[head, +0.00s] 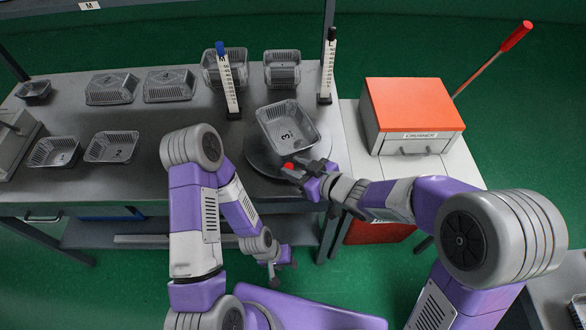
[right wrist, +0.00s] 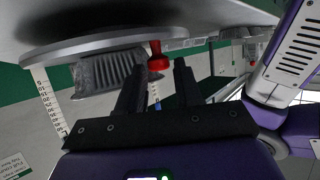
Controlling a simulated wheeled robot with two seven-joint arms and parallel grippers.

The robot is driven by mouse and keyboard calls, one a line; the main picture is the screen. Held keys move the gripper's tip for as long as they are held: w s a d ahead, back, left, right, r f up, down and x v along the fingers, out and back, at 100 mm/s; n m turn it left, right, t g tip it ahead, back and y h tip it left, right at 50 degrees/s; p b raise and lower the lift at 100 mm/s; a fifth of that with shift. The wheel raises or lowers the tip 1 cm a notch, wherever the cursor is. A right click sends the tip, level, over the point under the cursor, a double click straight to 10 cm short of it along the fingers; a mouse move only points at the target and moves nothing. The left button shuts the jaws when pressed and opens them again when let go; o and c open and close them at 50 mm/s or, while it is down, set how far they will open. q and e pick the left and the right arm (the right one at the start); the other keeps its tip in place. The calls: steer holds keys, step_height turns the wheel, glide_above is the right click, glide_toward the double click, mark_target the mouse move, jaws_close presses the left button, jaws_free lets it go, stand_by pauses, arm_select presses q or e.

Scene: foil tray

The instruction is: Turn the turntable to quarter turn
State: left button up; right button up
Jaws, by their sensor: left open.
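The turntable (head: 256,161) is a round grey disc near the table's front right; its rim also shows in the right wrist view (right wrist: 80,48). A foil tray marked 3 (head: 287,127) sits on it, slightly turned. A red knob (head: 288,165) stands at the disc's near edge and also shows in the right wrist view (right wrist: 157,58). My right gripper (head: 296,172) is at the knob; in its wrist view the fingers are apart, with the knob showing between and beyond them. My left gripper (head: 281,272) is open and empty, low in front of the table.
Two upright rulers (head: 228,82) (head: 327,70) stand behind the turntable. Several foil trays (head: 111,146) lie on the grey table. An orange-topped crusher box (head: 412,105) with a red-handled lever stands on the right.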

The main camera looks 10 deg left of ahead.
steer(key=shift+w+a+f, duration=0.25)
steer(key=shift+w+a, duration=0.05)
steer(key=shift+a, duration=0.2)
jaws_close()
